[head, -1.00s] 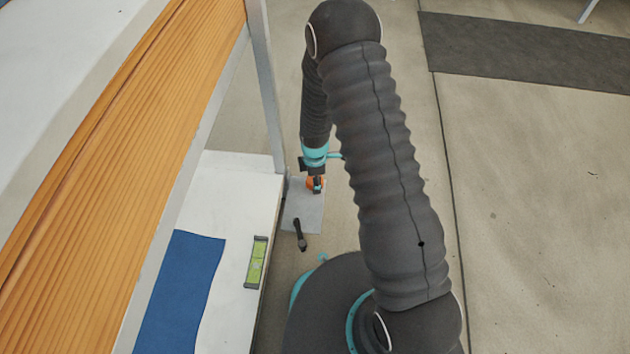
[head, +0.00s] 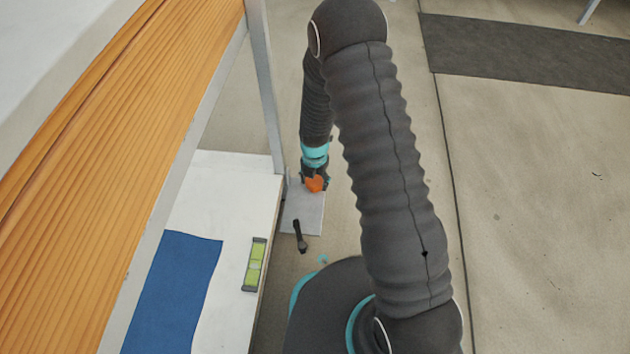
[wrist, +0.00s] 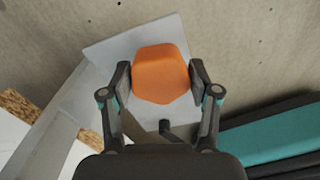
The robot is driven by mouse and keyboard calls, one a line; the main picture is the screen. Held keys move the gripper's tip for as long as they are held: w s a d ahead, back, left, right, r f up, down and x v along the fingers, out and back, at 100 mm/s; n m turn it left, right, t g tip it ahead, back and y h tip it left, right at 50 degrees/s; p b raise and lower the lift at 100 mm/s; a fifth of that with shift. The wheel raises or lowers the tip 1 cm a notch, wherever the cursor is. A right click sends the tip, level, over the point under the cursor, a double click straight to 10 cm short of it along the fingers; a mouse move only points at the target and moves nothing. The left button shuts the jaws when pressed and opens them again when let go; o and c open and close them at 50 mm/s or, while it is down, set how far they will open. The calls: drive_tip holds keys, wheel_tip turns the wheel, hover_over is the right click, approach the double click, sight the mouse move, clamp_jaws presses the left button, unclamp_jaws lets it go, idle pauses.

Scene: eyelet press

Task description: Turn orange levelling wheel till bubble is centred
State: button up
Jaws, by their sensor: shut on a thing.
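The orange levelling wheel (wrist: 161,73) sits low over a grey plate on the floor, beside the foot of the bench leg. It also shows in the head view (head: 315,184), partly covered by my gripper. My gripper (wrist: 160,78) is shut on the wheel, one finger on each side of it in the wrist view. The green spirit level (head: 255,265) lies on the white surface at lower left in the head view. Its vial shows, but the bubble is too small to tell where it stands.
The grey plate (head: 304,222) lies on the concrete floor, with a small dark handle-like piece (head: 300,237) over it. The metal leg (head: 266,95) stands close left of my gripper. A blue cloth (head: 178,290) lies left of the level.

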sight(315, 180)
drive_tip(key=n, duration=0.6)
drive_tip(key=shift+n, duration=0.3)
idle(0.4)
drive_tip(key=o, duration=1.2)
drive_tip(key=shift+c, duration=0.2)
drive_tip(key=shift+r, duration=0.1)
wheel_tip(315, 180, up, 12)
